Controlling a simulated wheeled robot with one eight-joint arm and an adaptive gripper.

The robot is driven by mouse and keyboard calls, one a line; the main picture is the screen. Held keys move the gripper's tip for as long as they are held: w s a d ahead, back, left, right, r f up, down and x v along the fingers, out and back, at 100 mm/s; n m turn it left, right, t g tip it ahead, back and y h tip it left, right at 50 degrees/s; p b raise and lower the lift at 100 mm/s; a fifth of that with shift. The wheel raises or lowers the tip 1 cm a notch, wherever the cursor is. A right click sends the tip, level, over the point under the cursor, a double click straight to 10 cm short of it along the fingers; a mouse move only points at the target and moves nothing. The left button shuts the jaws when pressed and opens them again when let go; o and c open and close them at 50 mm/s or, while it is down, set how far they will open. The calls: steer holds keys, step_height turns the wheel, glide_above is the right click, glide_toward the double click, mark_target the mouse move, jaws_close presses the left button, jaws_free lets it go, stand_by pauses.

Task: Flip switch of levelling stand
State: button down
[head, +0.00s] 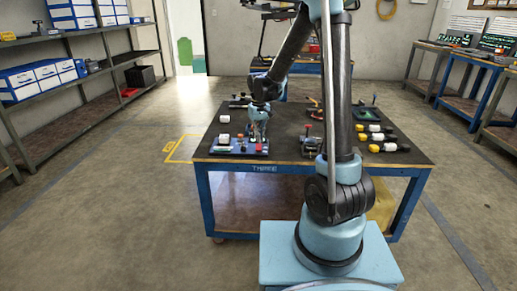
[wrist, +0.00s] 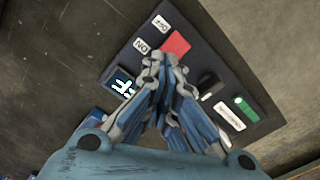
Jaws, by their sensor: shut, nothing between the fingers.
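The levelling stand (head: 226,150) sits at the front left of the dark-topped table in the head view. Its dark control panel (wrist: 205,58) lies tilted across the wrist view. A red switch (wrist: 177,43) is on the panel, beside two small white labels, one reading ON and the other apparently OFF. My gripper (wrist: 163,60) is shut and empty, its fingertips just below the red switch in the picture. They overlap its lower edge, and I cannot tell whether they touch it. In the head view my gripper (head: 258,133) is over the stand, small and partly unclear.
The panel also holds a lit display (wrist: 122,82), a black knob (wrist: 208,83) and a green button (wrist: 246,109). A white cylinder (head: 224,118) stands behind the stand. Floor left of the table is clear.

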steer(key=shift+f, duration=1.05)
stand_by(0.8)
steer(key=shift+r, duration=3.5)
steer(key=shift+d, duration=0.1)
